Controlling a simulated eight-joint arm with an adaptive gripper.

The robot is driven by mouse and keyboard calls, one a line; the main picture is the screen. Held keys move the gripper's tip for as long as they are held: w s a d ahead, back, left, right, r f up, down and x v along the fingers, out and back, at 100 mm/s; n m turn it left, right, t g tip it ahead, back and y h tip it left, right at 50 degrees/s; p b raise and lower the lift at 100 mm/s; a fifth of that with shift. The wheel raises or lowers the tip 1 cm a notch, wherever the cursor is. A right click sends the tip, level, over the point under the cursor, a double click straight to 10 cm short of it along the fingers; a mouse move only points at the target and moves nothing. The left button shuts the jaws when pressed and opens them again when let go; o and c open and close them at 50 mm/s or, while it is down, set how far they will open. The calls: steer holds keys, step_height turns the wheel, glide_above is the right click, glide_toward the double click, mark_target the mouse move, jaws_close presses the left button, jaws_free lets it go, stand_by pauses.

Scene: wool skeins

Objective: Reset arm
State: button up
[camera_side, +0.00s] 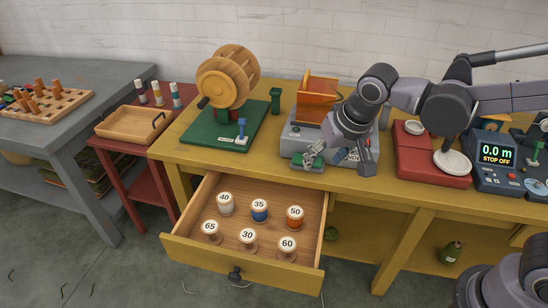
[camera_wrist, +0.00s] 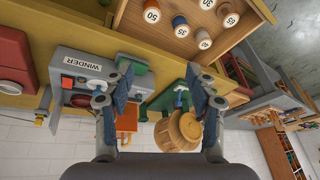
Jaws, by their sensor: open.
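My gripper (camera_side: 338,162) is open and hangs over the front of the grey winder machine (camera_side: 297,134) on the yellow bench. In the wrist view, its two fingers (camera_wrist: 160,76) stand wide apart with nothing between them. The winder (camera_wrist: 85,76) lies left of and behind the left finger in that view, with its label readable. In the side view the gripper hides part of the winder's front. I cannot tell whether a fingertip touches the winder.
An open drawer (camera_side: 176,239) juts from the bench, holding several numbered spools (camera_side: 295,217). A wooden wheel (camera_side: 228,78) stands on a green base (camera_side: 205,131). A red scale (camera_side: 432,173) and a meter reading 0.0 m (camera_side: 497,156) stand right. A wooden tray (camera_side: 133,124) sits left.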

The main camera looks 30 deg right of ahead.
steer(key=s+d+n+t, duration=0.2)
steer(key=s+d+n, duration=0.1)
steer(key=s+d, duration=0.6)
steer(key=shift+s+d+r+t, duration=0.2)
steer(key=shift+s+d+t, duration=0.2)
steer(key=shift+d, duration=0.8)
